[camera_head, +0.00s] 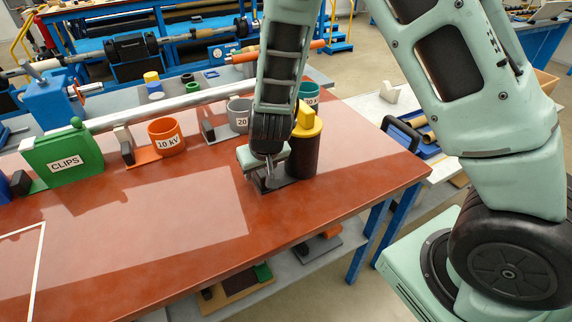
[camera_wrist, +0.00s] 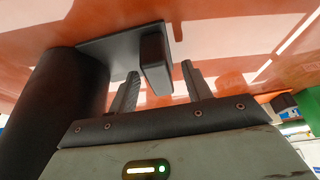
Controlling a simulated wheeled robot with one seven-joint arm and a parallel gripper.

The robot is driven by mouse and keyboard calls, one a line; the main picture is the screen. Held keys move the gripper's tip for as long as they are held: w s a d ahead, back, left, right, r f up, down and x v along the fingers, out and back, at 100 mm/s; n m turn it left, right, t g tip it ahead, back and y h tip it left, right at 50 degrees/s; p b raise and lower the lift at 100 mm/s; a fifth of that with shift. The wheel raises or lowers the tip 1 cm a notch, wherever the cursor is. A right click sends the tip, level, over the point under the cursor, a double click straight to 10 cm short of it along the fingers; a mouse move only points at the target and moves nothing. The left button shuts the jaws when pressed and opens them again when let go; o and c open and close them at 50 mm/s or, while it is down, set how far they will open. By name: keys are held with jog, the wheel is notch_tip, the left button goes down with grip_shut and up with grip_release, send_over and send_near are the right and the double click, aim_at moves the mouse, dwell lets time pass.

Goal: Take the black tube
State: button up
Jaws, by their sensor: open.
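The black tube (camera_head: 303,157) stands upright near the right end of the red-brown table, with a yellow knobbed piece at its top. In the wrist view its dark wall (camera_wrist: 62,100) fills the left side. A flat dark plate (camera_wrist: 105,46) reaches from its foot and carries an upright dark block (camera_wrist: 154,62). My gripper (camera_head: 269,178) points down just left of the tube. In the wrist view my gripper (camera_wrist: 160,70) is open, with one finger on each side of the block and visible gaps. How deep the block sits between the fingers is unclear.
Left along the table's back stand an orange "10 kV" cup (camera_head: 166,137), a grey "20" cup (camera_head: 240,114) and a green CLIPS box (camera_head: 62,160). A teal cup (camera_head: 309,93) is behind the tube. The table front (camera_head: 150,225) is clear.

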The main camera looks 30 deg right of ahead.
jog(key=shift+w+f, duration=0.2)
jog(key=shift+f, duration=0.2)
grip_shut()
jog(key=shift+r, duration=0.1)
